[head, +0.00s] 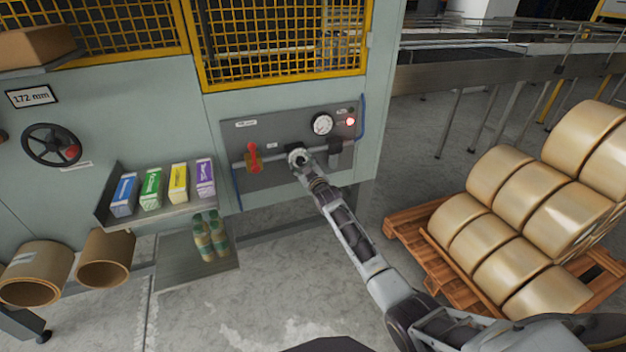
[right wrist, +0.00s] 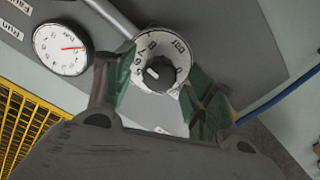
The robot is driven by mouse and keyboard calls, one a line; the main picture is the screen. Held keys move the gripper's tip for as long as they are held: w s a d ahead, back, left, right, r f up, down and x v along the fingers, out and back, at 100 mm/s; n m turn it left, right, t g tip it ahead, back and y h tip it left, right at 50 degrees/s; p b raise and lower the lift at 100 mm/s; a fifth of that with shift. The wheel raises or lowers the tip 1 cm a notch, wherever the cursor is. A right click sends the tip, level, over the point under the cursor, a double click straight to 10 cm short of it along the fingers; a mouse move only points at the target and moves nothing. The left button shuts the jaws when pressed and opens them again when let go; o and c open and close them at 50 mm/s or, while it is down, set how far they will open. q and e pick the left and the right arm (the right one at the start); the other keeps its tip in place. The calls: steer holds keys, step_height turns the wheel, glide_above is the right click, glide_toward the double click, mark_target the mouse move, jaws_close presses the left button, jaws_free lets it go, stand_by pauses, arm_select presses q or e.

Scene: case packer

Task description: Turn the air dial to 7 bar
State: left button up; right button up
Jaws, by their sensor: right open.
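The air dial (right wrist: 160,58) has a white numbered face marked "bar" and a black knob (right wrist: 158,73) at its centre. A white mark on the knob points left in the right wrist view, toward the lower of the visible numbers; I cannot read the exact value. My right gripper (right wrist: 166,92) is open, with green-padded fingers on either side of the dial; whether they touch it I cannot tell. In the head view the right gripper (head: 299,161) is at the panel and partly covers the dial (head: 297,153). My left gripper is not in view.
A pressure gauge (head: 322,124) with a red needle sits above the dial; it also shows in the right wrist view (right wrist: 62,48). A red-handled valve (head: 253,157) is left of the dial, a lit red lamp (head: 350,121) upper right. A pallet (head: 408,226) of rolls stands right.

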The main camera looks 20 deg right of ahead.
steer(key=s, duration=1)
steer(key=shift+s+d+r, duration=0.15)
steer(key=shift+d+r, duration=0.05)
steer(key=shift+d, duration=0.1)
stand_by(0.6)
